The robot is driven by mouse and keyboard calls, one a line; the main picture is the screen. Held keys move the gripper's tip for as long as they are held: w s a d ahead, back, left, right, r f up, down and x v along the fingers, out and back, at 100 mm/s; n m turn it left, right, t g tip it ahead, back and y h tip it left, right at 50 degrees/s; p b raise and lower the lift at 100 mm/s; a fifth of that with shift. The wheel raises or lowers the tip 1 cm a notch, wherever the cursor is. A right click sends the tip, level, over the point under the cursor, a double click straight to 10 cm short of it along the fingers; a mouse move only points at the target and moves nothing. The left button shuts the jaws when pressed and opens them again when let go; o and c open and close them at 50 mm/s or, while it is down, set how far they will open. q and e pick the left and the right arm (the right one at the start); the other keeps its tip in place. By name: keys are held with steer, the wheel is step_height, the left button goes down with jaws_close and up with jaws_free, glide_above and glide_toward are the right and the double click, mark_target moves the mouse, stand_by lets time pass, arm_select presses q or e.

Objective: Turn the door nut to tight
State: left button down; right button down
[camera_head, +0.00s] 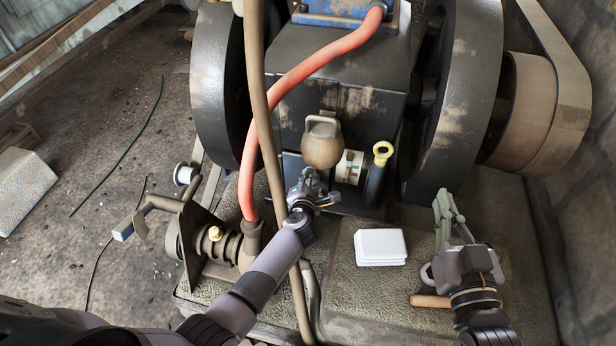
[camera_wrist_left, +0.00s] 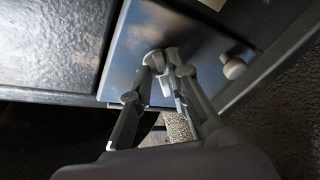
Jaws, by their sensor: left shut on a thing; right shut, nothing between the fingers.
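The door is a blue-grey plate on the engine's front face, seen close up in the left wrist view (camera_wrist_left: 205,52). The door nut (camera_wrist_left: 157,60) is a small light-grey piece on this plate. My left gripper (camera_wrist_left: 166,58) is shut on it, with the fingertips at its sides. In the head view my left gripper (camera_head: 313,182) is low on the engine front, and it hides the nut there. How far the nut is turned cannot be told. My right gripper (camera_head: 443,205) is shut and empty, right of the engine front, apart from the door.
A rounded knob (camera_wrist_left: 233,67) stands on the plate beside the nut. A red hose (camera_head: 300,75) and a brown pipe (camera_head: 262,120) pass close to my left arm. A white box (camera_head: 380,247) and a wooden handle (camera_head: 430,300) lie on the base. Large black flywheels (camera_head: 462,90) flank the engine.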

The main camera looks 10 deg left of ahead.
arm_select(q)
steer(key=shift+d+f+m, duration=0.1)
steer(key=shift+m, duration=0.3)
steer(key=shift+y, duration=0.3)
steer(key=c, duration=1.5)
jaws_free()
steer(key=v, duration=1.2)
steer(key=shift+o, duration=0.2)
